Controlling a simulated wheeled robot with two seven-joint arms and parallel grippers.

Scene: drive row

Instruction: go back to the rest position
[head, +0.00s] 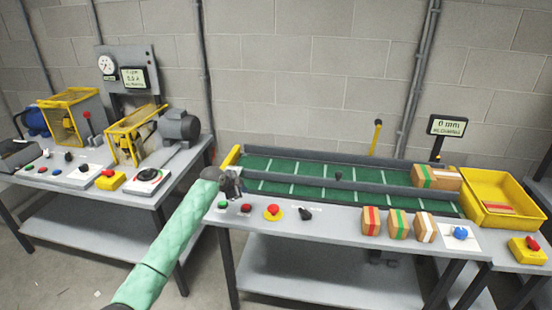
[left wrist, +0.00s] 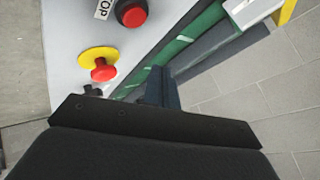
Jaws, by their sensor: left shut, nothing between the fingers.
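My left arm comes in from the lower left of the head view in a green quilted sleeve. My left gripper (head: 231,186) is over the left end of the conveyor table (head: 340,222), close above the row of buttons. It is shut and holds nothing. In the left wrist view the dark gripper (left wrist: 160,88) points toward the green belt, with a red button (left wrist: 131,13) and a red emergency knob on a yellow disc (left wrist: 101,68) beside it. My right gripper does not show in either view.
Three striped boxes (head: 398,223) stand at the table's front right, near a blue knob (head: 460,233). A striped box (head: 436,177) is on the green belt (head: 300,170), by a yellow bin (head: 497,187). At left stands a bench with a grey motor (head: 180,127) and yellow guards (head: 132,134).

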